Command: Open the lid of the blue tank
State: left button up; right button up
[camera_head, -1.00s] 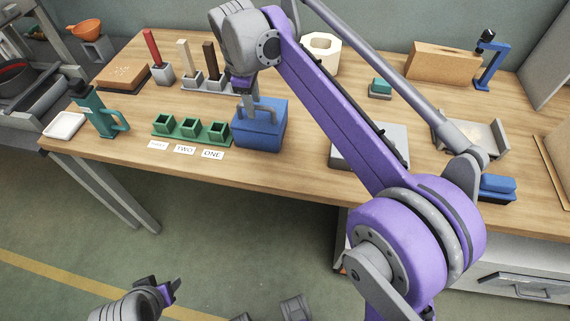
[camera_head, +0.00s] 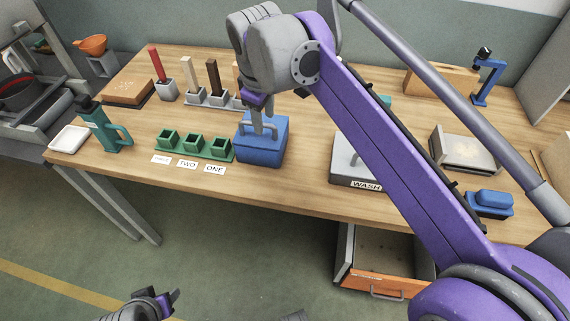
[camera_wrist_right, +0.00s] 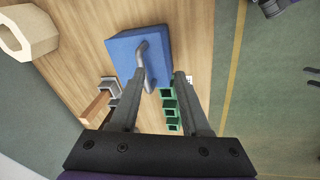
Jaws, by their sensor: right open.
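The blue tank (camera_head: 262,150) stands on the wooden table, right of the green sockets. It is a box with a blue lid that looks closed and a grey bar handle (camera_wrist_right: 146,65) on top. My right gripper (camera_head: 264,122) is just above the lid, pointing down at the handle. In the right wrist view its two fingers (camera_wrist_right: 159,76) are apart, with the handle between or just ahead of them; I cannot tell whether they touch it. My left gripper (camera_head: 163,298) is low in front of the table, far from the tank; its jaw gap is unclear.
Green sockets (camera_head: 194,145) with label cards stand left of the tank. A teal bottle (camera_head: 103,127) is farther left. Blocks in grey holders (camera_head: 205,95) stand behind. A grey WASH box (camera_head: 352,165) is to the right. An orange-fronted drawer (camera_head: 375,284) is open below.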

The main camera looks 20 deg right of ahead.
jog(key=s+d+f+m+t, duration=0.1)
jog(key=s+f+m, duration=0.2)
jog(key=s+f, duration=0.5)
jog(key=shift+d+f+m, duration=0.15)
jog(key=shift+d+m, duration=0.15)
jog(key=shift+s, duration=0.1)
